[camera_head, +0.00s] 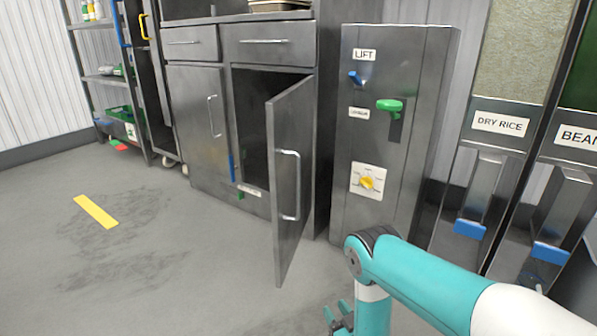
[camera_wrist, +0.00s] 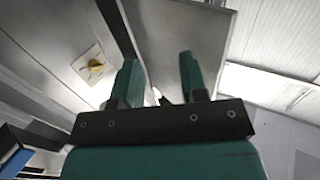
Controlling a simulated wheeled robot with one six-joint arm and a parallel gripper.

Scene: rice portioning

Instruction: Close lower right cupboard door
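The lower right cupboard door (camera_head: 292,180) is a grey metal panel. It stands swung wide open toward me, with a vertical bar handle (camera_head: 289,185) on its right-hand face. The dark inside of the cupboard (camera_head: 252,130) shows to its left. My gripper (camera_head: 339,318) is low at the bottom edge of the head view, to the right of the door and apart from it there. In the wrist view my gripper (camera_wrist: 160,78) has two green fingers spread apart with nothing held. A grey panel, apparently the door (camera_wrist: 185,35), lies beyond the fingers.
A metal cabinet with a LIFT label (camera_head: 364,55), a green lever (camera_head: 390,105) and a yellow knob (camera_head: 367,183) stands right of the cupboard. Dispensers with blue levers (camera_head: 469,229) are farther right.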

